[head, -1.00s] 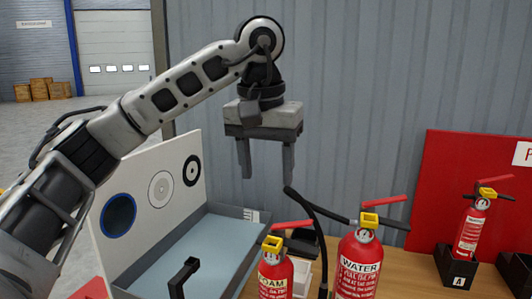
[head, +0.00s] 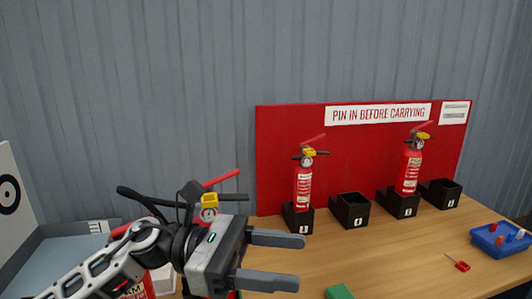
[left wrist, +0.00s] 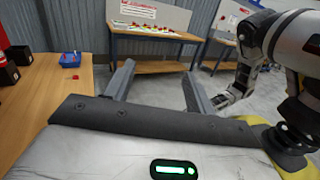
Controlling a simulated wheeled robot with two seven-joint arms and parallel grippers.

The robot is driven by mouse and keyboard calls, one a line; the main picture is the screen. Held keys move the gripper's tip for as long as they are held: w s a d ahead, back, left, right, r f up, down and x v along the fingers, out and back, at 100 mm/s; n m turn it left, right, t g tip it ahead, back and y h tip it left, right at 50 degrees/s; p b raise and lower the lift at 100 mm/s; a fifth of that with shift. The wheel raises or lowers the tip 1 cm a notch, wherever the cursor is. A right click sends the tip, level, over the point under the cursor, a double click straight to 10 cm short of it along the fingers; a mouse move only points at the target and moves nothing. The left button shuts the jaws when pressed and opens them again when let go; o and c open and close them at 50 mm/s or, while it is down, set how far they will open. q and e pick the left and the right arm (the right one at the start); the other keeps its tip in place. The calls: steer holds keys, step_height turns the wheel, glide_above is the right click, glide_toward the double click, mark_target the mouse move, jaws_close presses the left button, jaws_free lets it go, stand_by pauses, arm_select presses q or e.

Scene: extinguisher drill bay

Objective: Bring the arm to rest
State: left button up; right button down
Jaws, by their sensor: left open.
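My left gripper (head: 300,262) is at the lower left of the head view. Its two grey fingers are spread, point right, and have nothing between them. It is in front of the wooden table (head: 400,262) and partly hides a red extinguisher (head: 209,213) behind it. In the left wrist view the fingers of the left gripper (left wrist: 158,75) stand apart with open space between them. A white and dark arm (left wrist: 300,42) of mine shows at the right of that view; its far end is small, and its jaws cannot be made out.
A red board (head: 285,125) stands behind black boxes; two boxes hold extinguishers (head: 304,188) (head: 410,170). A blue tray (head: 500,240), a red pin (head: 461,265) and a green block (head: 340,292) lie on the table. A workbench (left wrist: 155,36) stands farther off.

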arm_select(q)
steer(key=w+a+f+m+t+y, duration=0.35)
steer(key=f+m+t, duration=0.6)
steer(key=m, duration=0.75)
steer(key=w+a+f+m+t+y, duration=0.2)
steer(key=a+f+m+t+y, duration=0.3)
steer(key=m+t, duration=0.9)
steer(key=s+a+f+n+g+y, duration=0.3)
steer(key=s+f+n, duration=0.3)
steer(key=f, duration=0.5)
steer(key=s+a+f+n+g+y, duration=0.4)
steer(key=s+a+f+n+g, duration=0.1)
steer(key=s+f, duration=0.4)
step_height(320, 180, down, 2)
steer(key=shift+f+n+g, duration=0.15)
steer(key=shift+n+g, duration=0.6)
steer(key=shift+n, duration=0.35)
